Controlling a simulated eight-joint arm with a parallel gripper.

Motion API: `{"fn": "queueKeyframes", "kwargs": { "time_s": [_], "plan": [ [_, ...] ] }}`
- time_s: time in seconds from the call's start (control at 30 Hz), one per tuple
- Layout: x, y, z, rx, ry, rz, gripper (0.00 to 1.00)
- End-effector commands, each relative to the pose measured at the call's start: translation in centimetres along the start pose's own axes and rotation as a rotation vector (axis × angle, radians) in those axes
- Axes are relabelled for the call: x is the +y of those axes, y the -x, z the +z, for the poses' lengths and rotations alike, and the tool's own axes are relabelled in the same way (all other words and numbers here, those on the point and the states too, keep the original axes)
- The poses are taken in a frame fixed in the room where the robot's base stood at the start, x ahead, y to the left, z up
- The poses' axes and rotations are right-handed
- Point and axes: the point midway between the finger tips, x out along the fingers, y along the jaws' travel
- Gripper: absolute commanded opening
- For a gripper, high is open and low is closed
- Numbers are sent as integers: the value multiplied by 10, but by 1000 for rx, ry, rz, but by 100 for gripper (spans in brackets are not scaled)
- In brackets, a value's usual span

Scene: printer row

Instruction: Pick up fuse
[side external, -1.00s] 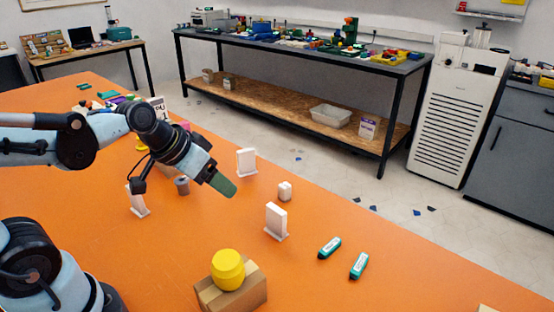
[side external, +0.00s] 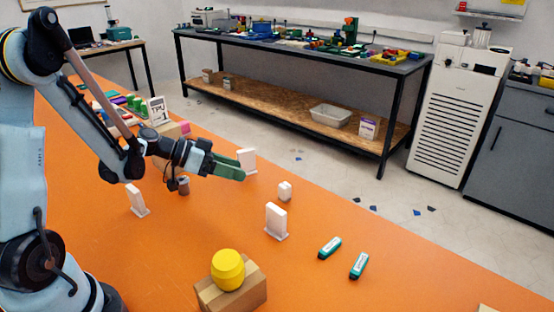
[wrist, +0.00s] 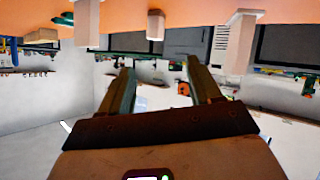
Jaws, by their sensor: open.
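No object is clearly marked as the fuse. My gripper (side external: 240,169) is in the air over the table, pointing right, near a white upright plate (side external: 248,158) and left of the small white block. In the wrist view, my gripper (wrist: 160,75) has its green fingers apart with nothing between them. That view is upside down; a small white block (wrist: 155,27) shows above the fingers.
Other white upright plates stand at the middle (side external: 276,220) and left (side external: 137,200). A yellow jar (side external: 228,269) sits on a cardboard box (side external: 245,292). Two teal items (side external: 329,248) lie at the right. A labelled sign (side external: 158,111) and clutter stand at the back left.

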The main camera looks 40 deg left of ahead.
Motion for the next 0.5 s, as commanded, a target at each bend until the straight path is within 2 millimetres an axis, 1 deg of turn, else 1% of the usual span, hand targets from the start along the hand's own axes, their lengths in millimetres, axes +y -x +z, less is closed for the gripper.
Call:
{"fn": "queueKeyframes", "kwargs": {
  "time_s": [0.07, 0.3, 0.4, 0.5],
  "plan": [
    [0, -7, 0, 4, -5, 4, 63],
    [1, -48, 0, 3, -4, 6, 63],
    [1, -60, 0, 3, -4, 5, 63],
    [1, -66, 0, 2, -2, 3, 63]
  ]
}}
